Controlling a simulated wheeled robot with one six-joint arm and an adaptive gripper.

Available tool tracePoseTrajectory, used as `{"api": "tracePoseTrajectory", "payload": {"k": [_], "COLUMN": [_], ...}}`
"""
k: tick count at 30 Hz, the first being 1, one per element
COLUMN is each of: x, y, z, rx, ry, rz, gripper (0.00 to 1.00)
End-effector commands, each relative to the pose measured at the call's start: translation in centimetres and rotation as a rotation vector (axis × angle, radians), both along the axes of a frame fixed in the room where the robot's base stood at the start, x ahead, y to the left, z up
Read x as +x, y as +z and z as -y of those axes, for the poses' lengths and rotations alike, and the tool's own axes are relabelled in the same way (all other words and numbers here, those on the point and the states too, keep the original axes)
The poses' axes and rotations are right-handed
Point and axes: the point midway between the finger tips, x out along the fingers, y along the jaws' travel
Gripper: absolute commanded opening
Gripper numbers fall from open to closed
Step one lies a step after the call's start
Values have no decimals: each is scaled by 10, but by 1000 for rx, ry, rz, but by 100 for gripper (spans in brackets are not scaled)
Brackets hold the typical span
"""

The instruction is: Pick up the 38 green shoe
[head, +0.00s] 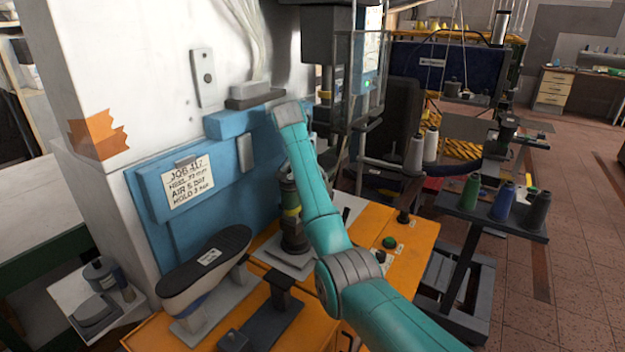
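I cannot make out a shoe that is clearly green. One shoe (205,264) sits sole up on a grey stand at the left of the orange bench. Its sole is black with a small white label, too small to read; the little I see of its side looks grey-blue. My teal arm (310,190) reaches from the lower right up toward the blue machine front, to the right of the shoe and apart from it. I see no gripper fingers; the arm's far end is by the blue panel. A dark post-like part with a yellow-green band (291,210) is partly behind the arm.
A grey stand (272,318) without a shoe is right of the shoe. The blue panel (225,185) with a job card rises behind the bench (395,262). At right, a dark trolley (455,213) carries green, blue and grey thread cones. The floor farther right is clear.

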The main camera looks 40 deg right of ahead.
Motion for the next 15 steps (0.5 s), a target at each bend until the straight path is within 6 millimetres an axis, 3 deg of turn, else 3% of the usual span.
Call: {"api": "tracePoseTrajectory", "payload": {"k": [6,8,15], "x": [0,0,0], "y": [-2,-2,-2], "z": [-1,-1,0], "rx": [0,0,0], "ry": [0,0,0], "rz": [0,0,0], "gripper": [96,84,24]}}
